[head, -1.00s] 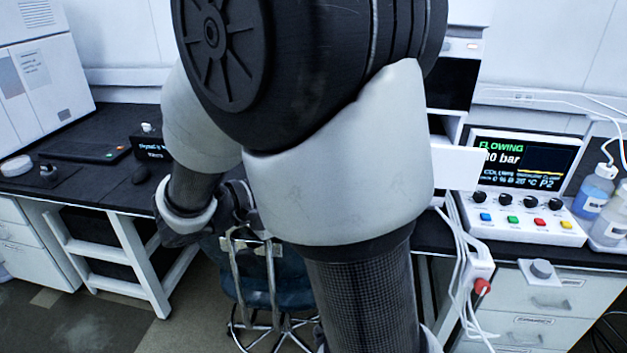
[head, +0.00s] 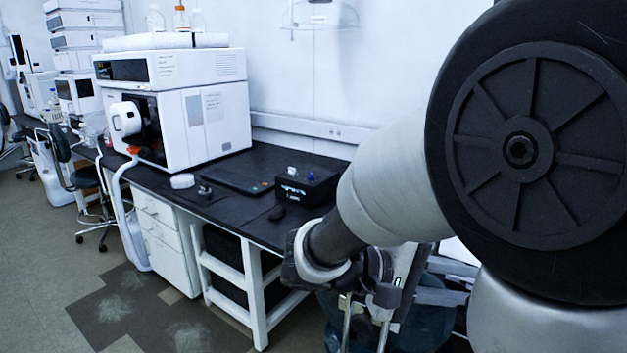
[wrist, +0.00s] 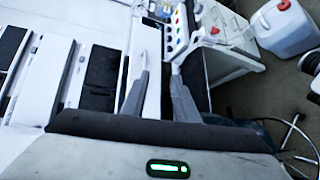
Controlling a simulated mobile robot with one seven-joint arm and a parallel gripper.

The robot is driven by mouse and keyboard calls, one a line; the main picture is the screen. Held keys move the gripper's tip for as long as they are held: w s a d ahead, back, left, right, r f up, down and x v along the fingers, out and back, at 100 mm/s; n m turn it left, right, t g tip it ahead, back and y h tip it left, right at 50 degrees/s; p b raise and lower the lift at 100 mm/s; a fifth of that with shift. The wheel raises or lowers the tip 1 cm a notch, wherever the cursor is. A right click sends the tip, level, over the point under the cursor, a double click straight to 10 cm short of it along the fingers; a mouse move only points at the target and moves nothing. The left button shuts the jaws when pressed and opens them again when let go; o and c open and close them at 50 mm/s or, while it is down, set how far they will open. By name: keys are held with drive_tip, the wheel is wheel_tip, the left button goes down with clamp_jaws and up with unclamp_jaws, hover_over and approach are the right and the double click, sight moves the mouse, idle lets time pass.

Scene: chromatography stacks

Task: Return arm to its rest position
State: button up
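My arm (head: 395,190) fills the right side of the head view, with its forearm angled down to the left. My gripper (wrist: 161,60) shows in the wrist view with its two grey fingers apart and nothing between them. The fingertips cannot be made out there, and the big joint hides the bench on the right.
A large white instrument (head: 215,120) stands on the bench. A small black box (head: 306,185) and a flat black pad (head: 237,174) lie nearer the arm. The floor (head: 60,260) at the left front is clear. The wrist view shows a white canister (wrist: 285,25).

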drive_tip(key=s+f+m+y, duration=0.1)
drive_tip(key=s+f+y, duration=0.2)
drive_tip(key=s+y, duration=0.3)
drive_tip(key=s+a+r+m+t+y, duration=0.1)
drive_tip(key=a+r+t+y, duration=0.1)
drive_tip(key=a+t+y, duration=0.65)
drive_tip(key=a+r+g+p, duration=0.1)
drive_tip(key=a+r+p, duration=0.1)
drive_tip(key=r+p, duration=0.8)
drive_tip(key=a+r+g+p, duration=0.2)
drive_tip(key=r+p, duration=0.8)
drive_tip(key=shift+s+a+r+p, duration=0.15)
drive_tip(key=shift+a+r+p, duration=0.1)
drive_tip(key=shift+a+p, duration=0.05)
